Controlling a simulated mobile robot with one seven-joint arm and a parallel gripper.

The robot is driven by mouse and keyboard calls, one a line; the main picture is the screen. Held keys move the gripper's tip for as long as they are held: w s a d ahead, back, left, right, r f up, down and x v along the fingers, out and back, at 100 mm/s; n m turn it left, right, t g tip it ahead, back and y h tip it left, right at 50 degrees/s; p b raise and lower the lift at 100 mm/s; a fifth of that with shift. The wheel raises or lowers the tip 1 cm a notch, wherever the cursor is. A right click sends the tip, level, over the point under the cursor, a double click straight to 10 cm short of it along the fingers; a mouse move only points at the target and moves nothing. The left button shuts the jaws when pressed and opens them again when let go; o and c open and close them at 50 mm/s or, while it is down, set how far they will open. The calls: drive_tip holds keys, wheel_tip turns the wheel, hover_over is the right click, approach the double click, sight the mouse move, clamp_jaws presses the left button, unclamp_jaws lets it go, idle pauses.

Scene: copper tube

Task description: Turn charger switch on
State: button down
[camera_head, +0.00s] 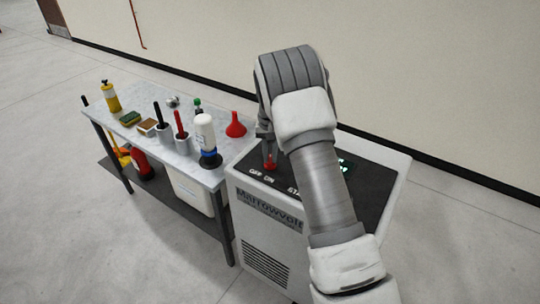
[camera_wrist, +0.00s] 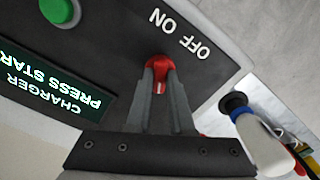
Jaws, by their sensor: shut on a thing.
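The charger is a white and grey cabinet (camera_head: 265,232) with a dark sloping top panel. Its red switch (camera_head: 270,165) stands by the OFF and ON labels; it also shows in the wrist view (camera_wrist: 158,62). My gripper (camera_head: 267,148) reaches down onto the switch from above. In the wrist view its two fingers (camera_wrist: 159,75) are closed around the red lever. The fingers hide part of the lever, and I cannot tell which label it leans to. The display (camera_wrist: 45,85) reads "CHARGER PRESS STAR", cut off at the edge.
A round green button (camera_wrist: 60,10) sits on the panel. A metal table (camera_head: 135,128) stands left of the charger. It holds a white bottle (camera_head: 205,132), a red funnel (camera_head: 236,125), a yellow bottle (camera_head: 110,98) and tools in cups. A wall runs behind; the floor in front is clear.

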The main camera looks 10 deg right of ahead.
sight(270, 158)
drive_tip(key=c, duration=0.8)
unclamp_jaws()
drive_tip(key=shift+r, duration=0.1)
wheel_tip(270, 158, up, 17)
drive_tip(key=shift+r, duration=0.15)
